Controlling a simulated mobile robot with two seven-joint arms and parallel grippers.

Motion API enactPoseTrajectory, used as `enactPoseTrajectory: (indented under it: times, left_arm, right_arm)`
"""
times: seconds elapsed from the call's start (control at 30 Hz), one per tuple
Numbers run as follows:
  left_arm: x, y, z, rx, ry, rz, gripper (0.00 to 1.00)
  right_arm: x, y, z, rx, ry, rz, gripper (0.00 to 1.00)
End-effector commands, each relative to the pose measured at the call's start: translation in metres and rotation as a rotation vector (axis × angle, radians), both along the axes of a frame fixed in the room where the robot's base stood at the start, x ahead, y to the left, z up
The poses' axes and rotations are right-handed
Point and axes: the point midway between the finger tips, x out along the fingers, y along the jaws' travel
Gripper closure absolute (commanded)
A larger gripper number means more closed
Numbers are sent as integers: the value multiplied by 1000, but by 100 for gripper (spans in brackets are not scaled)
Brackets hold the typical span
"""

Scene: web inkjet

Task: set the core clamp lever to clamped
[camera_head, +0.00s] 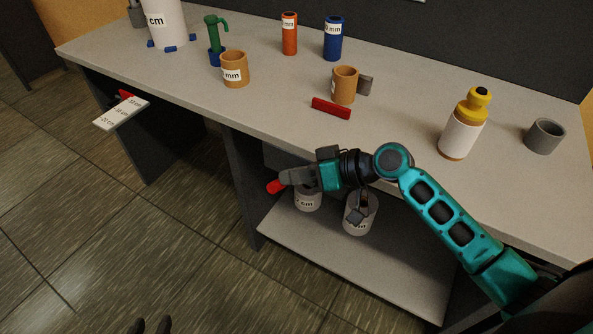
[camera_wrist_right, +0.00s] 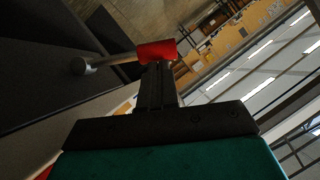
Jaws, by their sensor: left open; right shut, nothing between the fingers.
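A lever with a red grip (camera_wrist_right: 157,51) on a grey rod stands out from a dark panel in the right wrist view, its round pivot end at the left. In the head view its red grip (camera_head: 275,187) shows below the table's front edge. My right gripper (camera_head: 286,180) is shut and empty, its fingertips right at the red grip; whether they touch cannot be told. The fingers (camera_wrist_right: 158,68) also show in the wrist view, overlapping the grip's lower edge. My left gripper (camera_head: 150,326) is open at the bottom edge, far from the lever, only its fingertips showing.
The table (camera_head: 270,110) holds several cores, a red bar (camera_head: 330,108) and a yellow-topped bottle (camera_head: 463,125). A white labelled plate (camera_head: 121,112) juts from the front left. White rolls (camera_head: 308,199) stand on the lower shelf (camera_head: 350,265). The floor in front is clear.

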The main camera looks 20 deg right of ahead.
Motion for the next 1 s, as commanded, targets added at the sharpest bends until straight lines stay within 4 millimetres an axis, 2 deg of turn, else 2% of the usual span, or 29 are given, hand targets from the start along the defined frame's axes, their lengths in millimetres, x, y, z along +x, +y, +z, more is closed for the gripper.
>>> enactPoseTrajectory:
  times: [0.73, 1.0]
  left_arm:
    - [3, 0, 3, 0, -7, -1, 57]
    - [3, 0, 6, 0, -7, -1, 57]
  right_arm:
    - [-5, 6, -8, -84, -63, 3, 100]
    - [-11, 12, -19, -194, -147, 5, 100]
